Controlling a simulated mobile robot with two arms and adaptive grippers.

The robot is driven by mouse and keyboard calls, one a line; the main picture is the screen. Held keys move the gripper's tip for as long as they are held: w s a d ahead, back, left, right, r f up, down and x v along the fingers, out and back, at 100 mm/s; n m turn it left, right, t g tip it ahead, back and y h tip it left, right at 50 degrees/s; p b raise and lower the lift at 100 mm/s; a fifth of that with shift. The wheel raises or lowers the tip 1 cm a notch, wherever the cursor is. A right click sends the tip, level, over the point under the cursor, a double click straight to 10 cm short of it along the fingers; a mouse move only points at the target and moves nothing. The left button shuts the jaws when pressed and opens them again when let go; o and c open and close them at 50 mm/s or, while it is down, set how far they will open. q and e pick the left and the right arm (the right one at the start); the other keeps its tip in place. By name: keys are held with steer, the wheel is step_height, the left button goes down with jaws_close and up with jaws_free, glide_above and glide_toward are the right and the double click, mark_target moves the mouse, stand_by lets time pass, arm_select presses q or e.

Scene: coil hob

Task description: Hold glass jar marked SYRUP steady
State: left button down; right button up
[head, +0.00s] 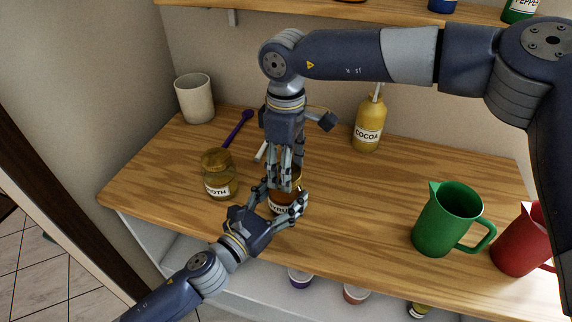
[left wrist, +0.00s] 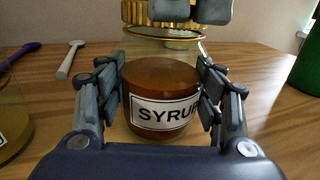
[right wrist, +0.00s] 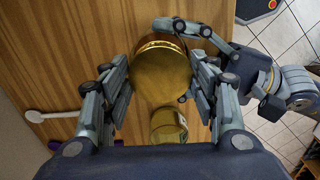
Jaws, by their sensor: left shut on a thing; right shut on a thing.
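The glass jar marked SYRUP (head: 287,208) stands upright on the wooden counter, with brown contents and a white label. In the left wrist view the jar (left wrist: 160,95) sits between the fingers of my left gripper (left wrist: 165,95), which is shut on its sides. My right gripper (head: 285,178) comes down from above and is shut on the jar's gold lid (right wrist: 160,75). The lid also shows at the top of the left wrist view (left wrist: 155,15). The fingers hide part of the label.
A jar labelled "OTH" (head: 219,180) stands close on the left. A purple spoon (head: 238,128), white mug (head: 195,98) and COCOA bottle (head: 368,125) are behind. Green (head: 447,220) and red (head: 522,243) jugs stand right. Counter between jar and green jug is clear.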

steer(key=shift+r, duration=0.1)
steer(key=o, duration=0.6)
steer(key=shift+o, duration=0.2)
steer(key=shift+r, duration=2.2)
steer(key=shift+c, duration=0.4)
